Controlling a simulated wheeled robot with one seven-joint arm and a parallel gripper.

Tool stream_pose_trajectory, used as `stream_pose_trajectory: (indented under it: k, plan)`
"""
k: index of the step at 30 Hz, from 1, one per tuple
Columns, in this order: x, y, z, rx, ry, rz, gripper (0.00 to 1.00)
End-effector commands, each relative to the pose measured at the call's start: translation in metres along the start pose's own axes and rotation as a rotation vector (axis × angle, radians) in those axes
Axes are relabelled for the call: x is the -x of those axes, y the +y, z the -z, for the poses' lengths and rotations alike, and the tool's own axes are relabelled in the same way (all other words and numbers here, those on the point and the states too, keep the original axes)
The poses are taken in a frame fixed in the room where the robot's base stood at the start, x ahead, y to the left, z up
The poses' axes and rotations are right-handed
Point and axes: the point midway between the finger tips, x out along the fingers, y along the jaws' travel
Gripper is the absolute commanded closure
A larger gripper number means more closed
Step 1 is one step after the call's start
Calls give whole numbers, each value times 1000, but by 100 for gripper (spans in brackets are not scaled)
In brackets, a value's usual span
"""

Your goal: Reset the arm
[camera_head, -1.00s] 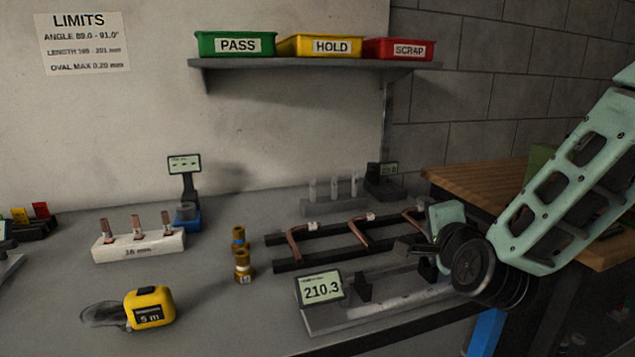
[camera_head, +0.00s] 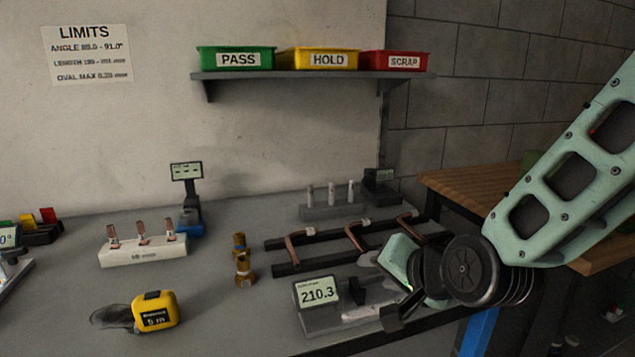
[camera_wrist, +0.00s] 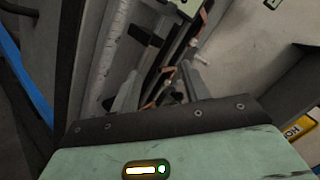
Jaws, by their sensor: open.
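My gripper (camera_head: 392,316) is at the front right of the bench, beside the length gauge (camera_head: 318,293), whose display reads 210.3. It hides part of the gauge's right end and the front of the black rack (camera_head: 290,267). In the wrist view the gripper's grey fingers (camera_wrist: 155,88) are apart with no tube seen held between them. Bent copper tubes (camera_head: 355,237) lie across the black rack behind the gripper. They also show in the wrist view (camera_wrist: 167,72), partly hidden. My arm comes in from the right.
A shelf (camera_head: 300,75) holds the green PASS (camera_head: 236,59), yellow HOLD (camera_head: 318,60) and red SCRAP (camera_head: 398,62) bins. A yellow tape measure (camera_head: 155,311), brass pieces (camera_head: 242,262) and a white block (camera_head: 143,253) stand left. A wooden table (camera_head: 470,190) is at right.

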Motion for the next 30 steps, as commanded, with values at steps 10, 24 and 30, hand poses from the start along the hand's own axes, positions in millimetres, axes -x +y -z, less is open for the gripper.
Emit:
stream_pose_trajectory:
  k: [10,24,30]
  plan:
    - [117,10,-99,690,-601,-196,54]
    - [205,41,-117,1036,-949,-295,54]
    - [204,41,-117,1033,-948,-295,54]
